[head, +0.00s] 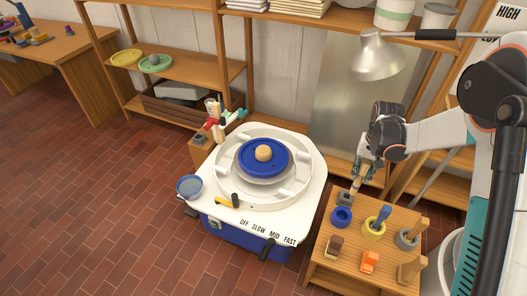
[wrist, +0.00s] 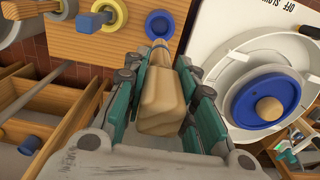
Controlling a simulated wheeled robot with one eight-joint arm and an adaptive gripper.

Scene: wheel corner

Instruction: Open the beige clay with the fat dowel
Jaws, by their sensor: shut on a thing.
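The beige clay (head: 264,153) is a rounded lump on the blue wheel head (head: 247,163), near its middle; both also show at the right of the wrist view, clay (wrist: 269,108) and wheel head (wrist: 243,103). My gripper (head: 362,178) is right of the wheel, above the tool table. It is shut on a thick wooden dowel (wrist: 160,100), which lies between the fingers (wrist: 163,88) and points away from the wrist camera. In the head view the dowel (head: 356,188) hangs tilted near the blue ring holder (head: 342,217). Whether its tip touches anything I cannot tell.
The tool table (head: 335,258) bears a yellow ring (head: 374,227), a grey ring (head: 406,239) and an orange holder (head: 370,262). A white splash pan (head: 226,176) surrounds the wheel head. A water bowl (head: 190,187) hangs at its left. A lamp (head: 378,57) stands behind.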

